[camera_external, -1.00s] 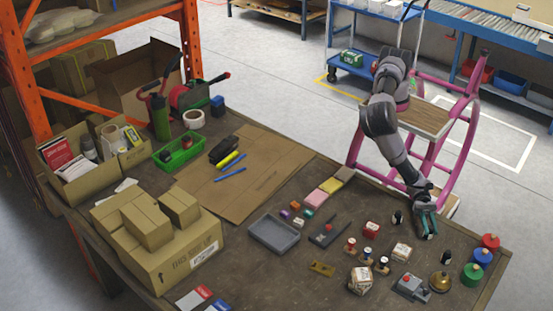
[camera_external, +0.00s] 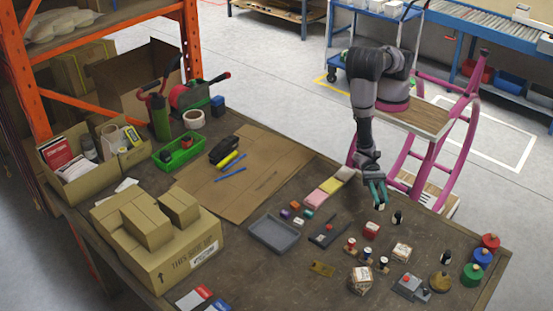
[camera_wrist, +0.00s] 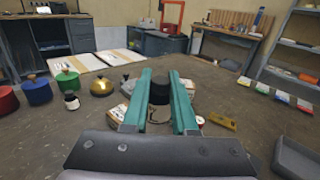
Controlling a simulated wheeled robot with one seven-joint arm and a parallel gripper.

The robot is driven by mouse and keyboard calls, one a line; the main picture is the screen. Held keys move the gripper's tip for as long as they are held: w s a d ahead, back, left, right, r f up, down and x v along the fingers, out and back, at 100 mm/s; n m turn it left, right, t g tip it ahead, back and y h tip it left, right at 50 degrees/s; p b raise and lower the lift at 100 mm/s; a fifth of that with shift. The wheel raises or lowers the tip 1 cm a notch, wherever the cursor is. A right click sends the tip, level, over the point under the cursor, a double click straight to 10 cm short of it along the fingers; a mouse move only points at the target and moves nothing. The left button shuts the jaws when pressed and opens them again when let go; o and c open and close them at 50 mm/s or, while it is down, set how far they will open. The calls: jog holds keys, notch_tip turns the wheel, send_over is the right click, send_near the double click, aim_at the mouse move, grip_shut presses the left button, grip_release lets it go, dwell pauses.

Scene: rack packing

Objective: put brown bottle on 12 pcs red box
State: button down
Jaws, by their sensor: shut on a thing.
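Red-topped spools (camera_external: 351,244), a carton (camera_external: 401,251) and a brass bell (camera_external: 440,281) stand nearby. A grey tray (camera_external: 274,234) lies to the left.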

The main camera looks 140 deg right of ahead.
aim_at(376, 208)
jog(key=f, duration=0.5)
jog(key=shift+w+d+f, duration=0.1)
jog(key=shift+d, duration=0.25)
jog(key=shift+f, duration=2.25)
jog(key=shift+f, duration=0.15)
jog(key=c, duration=0.7)
grip_release()
jog(key=v, duration=1.2)
jog(key=shift+r, duration=0.2)
